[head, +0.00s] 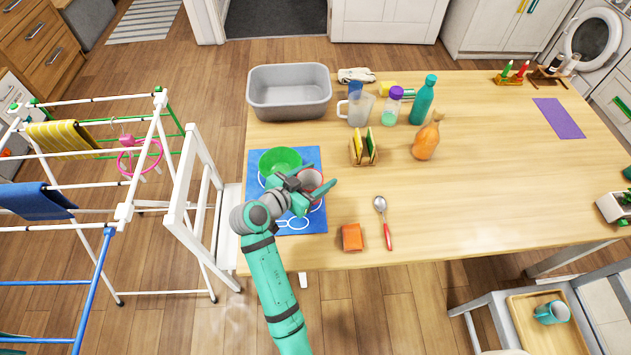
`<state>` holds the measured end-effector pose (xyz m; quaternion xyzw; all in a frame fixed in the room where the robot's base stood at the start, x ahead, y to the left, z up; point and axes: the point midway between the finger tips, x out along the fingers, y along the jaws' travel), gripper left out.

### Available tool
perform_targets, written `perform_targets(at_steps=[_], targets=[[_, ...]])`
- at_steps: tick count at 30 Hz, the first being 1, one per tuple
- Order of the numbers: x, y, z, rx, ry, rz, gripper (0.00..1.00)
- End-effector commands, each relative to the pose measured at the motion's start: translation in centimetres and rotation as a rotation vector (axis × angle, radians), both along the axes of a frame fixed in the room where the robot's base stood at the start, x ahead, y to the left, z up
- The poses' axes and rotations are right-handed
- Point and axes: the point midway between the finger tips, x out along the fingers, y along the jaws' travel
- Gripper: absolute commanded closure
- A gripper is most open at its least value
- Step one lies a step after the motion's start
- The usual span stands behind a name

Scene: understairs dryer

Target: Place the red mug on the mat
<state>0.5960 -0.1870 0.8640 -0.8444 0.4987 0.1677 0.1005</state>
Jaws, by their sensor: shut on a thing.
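The red mug (311,178) is partly hidden by my gripper (312,192), which is shut on it. The mug's pale inside and red rim show between the fingers. It is over the right part of the blue mat (259,155), beside the green bowl. I cannot tell whether the mug touches the mat. The mat lies at the table's left edge and bears white outlines, one spoon-shaped, partly covered by my arm. The green bowl (280,160) sits on the mat's upper part.
A grey basin (289,100) stands behind the mat. An orange block (352,237) and a spoon (382,215) lie to the right. A rack (363,150), a jug (358,108) and bottles (424,100) stand farther back. A purple sheet (558,118) lies far right. A drying rack (165,150) stands left.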

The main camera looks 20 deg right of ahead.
Motion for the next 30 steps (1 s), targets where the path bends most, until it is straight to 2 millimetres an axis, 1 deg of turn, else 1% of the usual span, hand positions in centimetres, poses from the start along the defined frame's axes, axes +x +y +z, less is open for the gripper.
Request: perform_targets(at_steps=[8, 12, 15, 26, 27, 30], targets=[[1.2, 0.0, -1.4, -0.001, 0.0, 0.0, 0.72], [1.1, -0.1, -3.4, -0.001, 0.002, 0.0, 0.72], [1.1, 0.0, -4.3, 0.0, 0.0, 0.001, 0.72], [1.2, 0.4, -4.6, -0.001, 0.0, 0.007, 0.72], [1.2, 0.3, -4.6, 0.0, 0.001, 0.006, 0.34], [1.2, 0.2, -4.6, 0.0, 0.001, 0.004, 0.34]])
